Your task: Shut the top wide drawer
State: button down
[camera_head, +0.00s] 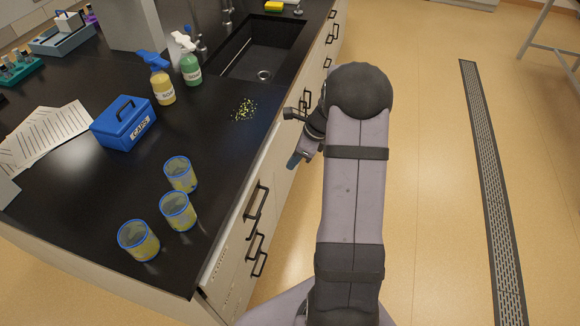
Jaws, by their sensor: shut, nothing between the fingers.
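The bench's pale drawer fronts (231,271) run under the black worktop, seen steeply from above. A black bar handle (257,203) shows on the near section, with more handles below it. More handles sit along the far section, by the sink. I cannot tell which front is the top wide drawer, or how far any drawer stands out. My gripper (295,160) is shut and empty, its bluish tip pointing down beside the bench front, beyond the near handles. My arm hides part of the drawer fronts behind it. Contact with the bench cannot be told.
On the black worktop (95,205) stand several blue-rimmed cups (178,211), a blue caps box (123,123), and yellow (162,86) and green (190,66) soap bottles. Small yellow-green bits (244,109) lie near the sink (262,48). The floor right of my arm is clear around a drain grate (490,170).

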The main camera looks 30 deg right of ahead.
aim_at(266, 173)
jog(key=shift+d+r, duration=0.1)
jog(key=shift+r, duration=0.05)
jog(key=s+d+f+m+t+b, duration=0.1)
jog(key=s+d+f+m+b, duration=0.3)
jog(key=f+b, duration=0.65)
jog(key=s+d+f+m+t+y+b, duration=0.1)
jog(key=s+d+f+b, duration=0.3)
jog(key=f+b, duration=0.6)
jog(key=s+d+f+m+t+b, duration=0.1)
jog(key=s+d+f+m+b, duration=0.1)
jog(key=d+f+b, duration=0.75)
jog(key=w+a+r+n+t+y, duration=0.2)
jog(key=a+r+y, duration=0.1)
jog(key=r, duration=0.3)
jog(key=w+a+r+n+t+y+p, duration=0.1)
jog(key=w+a+r+n+t+y, duration=0.1)
jog(key=a+r, duration=0.2)
jog(key=w+a+r+n+t+y, duration=0.1)
jog(key=a+r+n+t+y, duration=0.1)
jog(key=r, duration=0.6)
jog(key=shift+w+a+r+n+t+y, duration=0.25)
jog(key=shift+w+a+n+y, duration=0.2)
jog(key=shift+a+y, duration=0.5)
jog(key=x, duration=1.4)
jog(key=shift+f, duration=0.25)
jog(key=shift+a, duration=0.1)
